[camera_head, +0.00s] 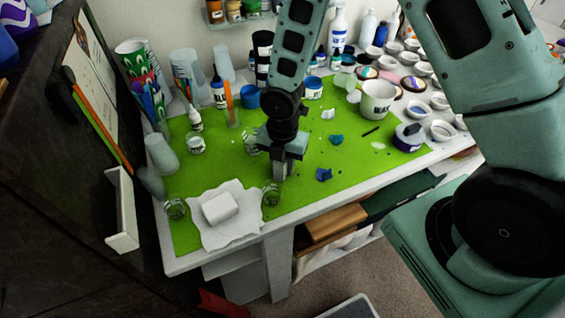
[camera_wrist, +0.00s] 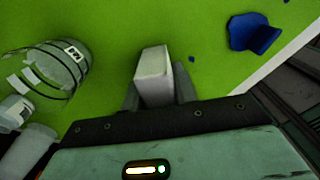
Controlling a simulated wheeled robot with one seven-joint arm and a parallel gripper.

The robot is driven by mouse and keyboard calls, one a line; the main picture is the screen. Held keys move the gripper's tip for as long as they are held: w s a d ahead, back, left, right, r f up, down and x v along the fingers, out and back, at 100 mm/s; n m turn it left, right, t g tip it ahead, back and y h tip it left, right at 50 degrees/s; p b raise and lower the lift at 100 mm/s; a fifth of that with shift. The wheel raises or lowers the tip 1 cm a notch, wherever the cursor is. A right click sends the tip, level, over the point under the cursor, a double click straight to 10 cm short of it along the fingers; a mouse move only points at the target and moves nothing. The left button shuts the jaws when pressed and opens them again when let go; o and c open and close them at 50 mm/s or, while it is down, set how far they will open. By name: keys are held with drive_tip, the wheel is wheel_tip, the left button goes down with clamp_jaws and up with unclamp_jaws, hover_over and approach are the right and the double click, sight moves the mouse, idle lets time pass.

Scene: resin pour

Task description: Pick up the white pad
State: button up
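My gripper (camera_head: 283,158) hangs over the green mat near the middle of the table. In the wrist view, a small pale white block (camera_wrist: 152,75) sits between the fingers of my gripper (camera_wrist: 157,92), with a finger against each side. A larger white block (camera_head: 220,207) lies on a crumpled white cloth (camera_head: 240,234) at the near left of the mat, left of and nearer than my gripper. I cannot tell which white block is the pad.
A dark blue piece (camera_head: 323,174) lies to the right. Bottles and cups crowd the table's back.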

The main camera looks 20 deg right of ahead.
drive_tip(key=shift+c, duration=0.4)
wheel_tip(320, 180, up, 10)
idle(0.3)
drive_tip(key=shift+o, duration=0.7)
drive_tip(key=s+d+m+p, duration=0.2)
drive_tip(key=d+m+p, duration=0.25)
drive_tip(key=d, duration=1.05)
drive_tip(key=s+d+m+p, duration=0.2)
drive_tip(key=d+m+p, duration=0.25)
drive_tip(key=d, duration=1.05)
wheel_tip(320, 180, down, 5)
drive_tip(key=b, duration=0.5)
drive_tip(key=shift+w+f+b, duration=0.1)
drive_tip(key=shift+b, duration=0.2)
